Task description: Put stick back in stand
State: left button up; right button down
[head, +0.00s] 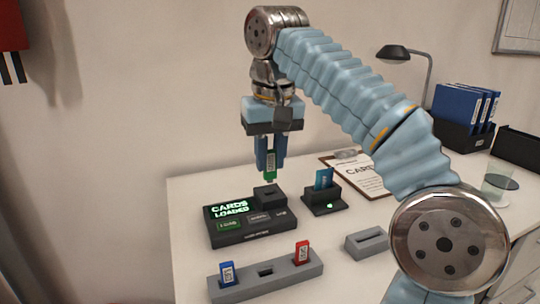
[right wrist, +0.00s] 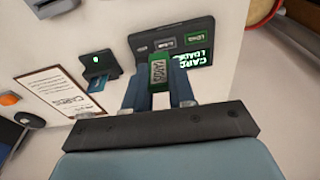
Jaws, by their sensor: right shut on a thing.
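My right gripper (head: 269,155) is shut on a green stick (head: 270,167) with a white label. The stick hangs upright above the black socket block of the display unit, apart from it. In the right wrist view the green stick (right wrist: 158,72) sits between the blue fingers (right wrist: 158,88). The long grey stand (head: 285,283) lies at the table's front. A blue stick (head: 227,274) stands in its left slot and a red stick (head: 302,252) in its right slot. Its middle slot (head: 266,271) is empty. My left gripper is not seen.
The black display unit (head: 240,232) reads "CARDS LOADED". A black card reader (head: 324,204) holds a blue card (head: 323,178). A small grey slotted block (head: 367,243), a clipboard (head: 355,168), a glass (head: 499,182) and blue binders (head: 462,107) stand further right. A red object (head: 12,25) shows at upper left.

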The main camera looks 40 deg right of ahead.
aim_at(268, 165)
jog(key=shift+s+a+r, duration=0.2)
jog(key=shift+s+a, duration=0.1)
jog(key=shift+s, duration=0.15)
jog(key=shift+p, duration=0.3)
jog(key=shift+a, duration=0.1)
jog(key=shift+s+a+b, duration=0.35)
jog(key=shift+s+a, duration=0.95)
jog(key=shift+s, duration=0.15)
jog(key=shift+s+a, duration=0.25)
jog(key=shift+s, duration=0.05)
jog(key=shift+s+a, duration=1.15)
jog(key=shift+s, duration=0.1)
